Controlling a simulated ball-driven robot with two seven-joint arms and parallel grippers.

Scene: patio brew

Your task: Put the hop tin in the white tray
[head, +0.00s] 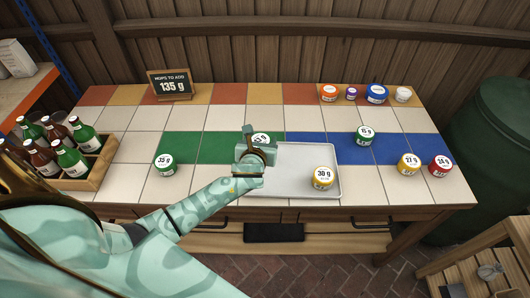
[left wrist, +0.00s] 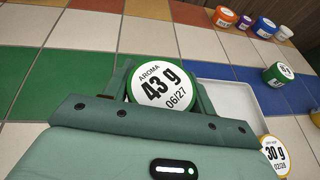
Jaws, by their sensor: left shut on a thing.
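The green hop tin marked 43 g (head: 261,138) is largely hidden behind my left gripper (head: 254,146) in the head view. Its white lid shows clearly in the left wrist view (left wrist: 160,86), between the two fingers of my gripper (left wrist: 161,82), which is shut on it. The white tray (head: 292,163) lies at the front middle of the table, and the held tin is near its back left corner. The tray also shows to the right of the tin in the left wrist view (left wrist: 232,95). How high the tin is held I cannot tell. My right gripper is not seen.
A yellow 30 g tin (head: 323,178) stands in the tray's right part. Other tins include a green one (head: 163,164) at left, a green one (head: 365,135), a yellow one (head: 408,164) and a red one (head: 439,166) at right. A bottle crate (head: 92,178) stands far left, a sign (head: 170,84) at the back.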

